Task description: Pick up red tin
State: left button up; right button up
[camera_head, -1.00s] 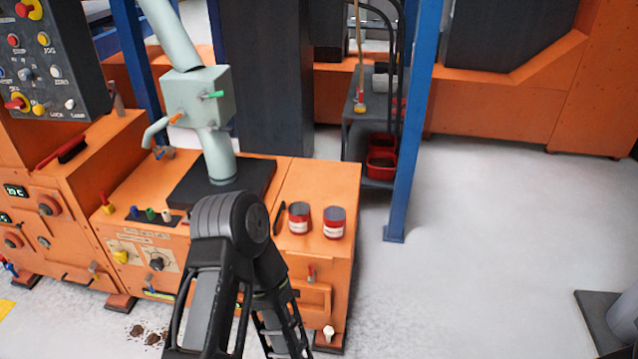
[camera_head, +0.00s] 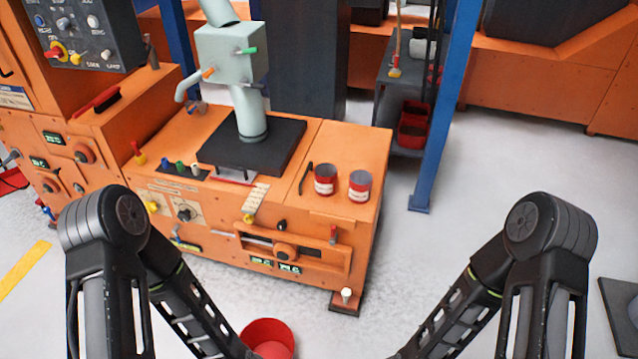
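Two small red tins with white labels stand upright side by side on the right end of the orange machine's top. The left tin (camera_head: 325,180) and the right tin (camera_head: 360,186) are a small gap apart, and nothing touches them. My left arm and my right arm come in from the lower corners, bent at the elbow. Their forearms run down toward the bottom edge, and both grippers are below the frame. Neither arm is near the tins.
The orange machine (camera_head: 290,215) carries a pale green pipe unit (camera_head: 232,55) on a black plate. A dark tool (camera_head: 305,178) lies left of the tins. A red bucket (camera_head: 268,335) stands on the floor at the bottom.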

aim_at(326, 174)
jog(key=i+l+z, duration=0.25)
jog(key=i+l, duration=0.65)
jog(key=i, duration=0.1)
